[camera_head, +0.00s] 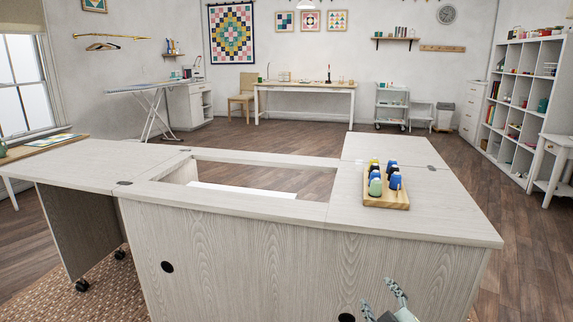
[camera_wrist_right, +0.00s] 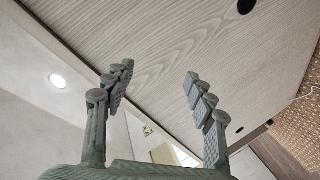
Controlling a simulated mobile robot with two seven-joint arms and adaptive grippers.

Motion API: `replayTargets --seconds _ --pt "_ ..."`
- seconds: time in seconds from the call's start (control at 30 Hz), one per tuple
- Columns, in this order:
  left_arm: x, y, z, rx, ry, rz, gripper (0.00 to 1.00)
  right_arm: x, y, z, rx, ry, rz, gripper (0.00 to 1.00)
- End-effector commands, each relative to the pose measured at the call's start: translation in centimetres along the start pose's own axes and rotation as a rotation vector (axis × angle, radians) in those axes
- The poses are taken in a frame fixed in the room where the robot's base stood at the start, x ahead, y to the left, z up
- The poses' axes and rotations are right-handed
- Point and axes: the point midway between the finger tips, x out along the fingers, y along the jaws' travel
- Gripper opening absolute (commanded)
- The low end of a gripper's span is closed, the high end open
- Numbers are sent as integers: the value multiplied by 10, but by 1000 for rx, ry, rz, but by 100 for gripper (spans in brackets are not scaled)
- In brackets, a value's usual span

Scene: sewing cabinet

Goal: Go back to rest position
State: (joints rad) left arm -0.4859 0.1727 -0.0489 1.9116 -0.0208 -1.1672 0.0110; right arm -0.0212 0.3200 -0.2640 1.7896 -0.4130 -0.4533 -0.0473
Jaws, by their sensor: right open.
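My right gripper (camera_head: 385,300) shows at the bottom edge of the head view, in front of the cabinet's near panel and below its top. It is open and empty. In the right wrist view its two fingers (camera_wrist_right: 160,95) stand wide apart with nothing between them, with the wood-grain panel (camera_wrist_right: 180,40) behind. My left gripper is in neither view.
The pale sewing cabinet (camera_head: 250,205) has a rectangular opening in its top. A wooden rack (camera_head: 388,200) of blue, green and yellow spools stands on its right part. The floor (camera_head: 520,225) right of the cabinet is clear. A cubby shelf (camera_head: 520,95) stands far right.

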Motion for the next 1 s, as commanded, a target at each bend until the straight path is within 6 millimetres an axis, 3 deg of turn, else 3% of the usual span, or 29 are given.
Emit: replayTargets --seconds 0.03,0.2,0.3,0.4,0.5,0.63,0.73,1.0 --pt "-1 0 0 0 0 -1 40 -15 -19 34 63 -101 -35 55" --pt "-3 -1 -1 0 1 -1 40 -78 -77 132 252 -435 -151 55" --pt "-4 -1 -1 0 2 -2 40 -126 -112 178 346 -621 -221 55" --pt "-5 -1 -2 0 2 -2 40 -175 -140 211 421 -782 -284 55" --pt "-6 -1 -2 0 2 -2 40 -215 -161 231 476 -904 -334 55" --pt "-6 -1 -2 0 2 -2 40 -246 -176 243 514 -994 -372 55" --pt "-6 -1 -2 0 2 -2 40 -254 -179 246 525 -1019 -383 55" --pt "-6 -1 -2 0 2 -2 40 -254 -180 246 524 -1020 -384 55"
